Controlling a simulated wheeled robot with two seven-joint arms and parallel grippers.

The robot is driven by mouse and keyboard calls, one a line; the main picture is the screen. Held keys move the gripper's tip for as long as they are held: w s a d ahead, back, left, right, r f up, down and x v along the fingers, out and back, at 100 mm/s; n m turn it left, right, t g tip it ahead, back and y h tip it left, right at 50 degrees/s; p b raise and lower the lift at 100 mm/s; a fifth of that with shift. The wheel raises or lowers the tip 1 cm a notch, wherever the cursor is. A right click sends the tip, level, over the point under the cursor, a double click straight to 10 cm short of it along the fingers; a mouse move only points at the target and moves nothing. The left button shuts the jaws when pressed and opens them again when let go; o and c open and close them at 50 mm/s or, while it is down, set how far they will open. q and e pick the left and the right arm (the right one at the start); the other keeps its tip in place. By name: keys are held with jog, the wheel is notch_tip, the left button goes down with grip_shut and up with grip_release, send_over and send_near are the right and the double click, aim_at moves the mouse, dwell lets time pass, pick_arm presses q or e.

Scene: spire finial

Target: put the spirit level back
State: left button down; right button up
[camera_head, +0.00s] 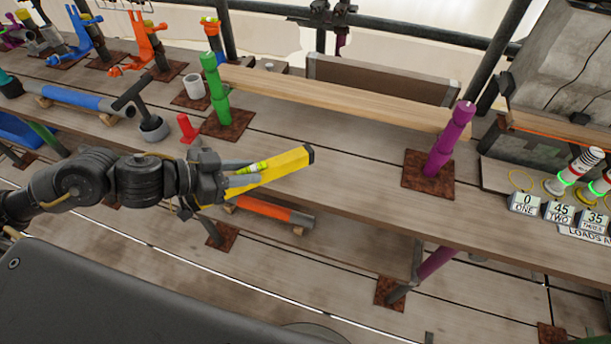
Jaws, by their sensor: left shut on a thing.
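The spirit level is a yellow bar with a dark end cap (285,166) and a bright green-yellow vial near my gripper. My left gripper (240,178) is shut on it near its left end. The level is held tilted, its capped end up and to the right, and it appears above the plank bench (340,180). Whether it touches anything beneath cannot be told. Part of the level is hidden by the gripper fingers. My right gripper is not in view.
A green post (216,90) and a purple post (450,140) stand on rusty plates, with a long wooden beam (340,95) behind. Numbered blocks (558,211) sit at right.

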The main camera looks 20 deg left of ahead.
aim_at(250, 169)
pick_arm(q)
jog(key=shift+w+f+b, duration=1)
jog(key=shift+w+b, duration=0.25)
jog(key=shift+b, duration=2.05)
jog(key=w+f, duration=0.2)
jog(key=w, duration=0.1)
jog(key=w+f, duration=0.2)
jog(key=w, duration=0.2)
jog(key=w+f, duration=0.3)
jog(key=shift+w+a+p, duration=0.25)
jog(key=shift+w+p, duration=0.05)
jog(key=shift+w, duration=0.1)
jog(key=shift+w+f, duration=0.1)
jog(key=shift+w, duration=0.05)
jog(key=f, duration=0.3)
jog(key=shift+w+f, duration=0.2)
jog(key=shift+w, duration=0.05)
jog(key=shift+f, duration=0.2)
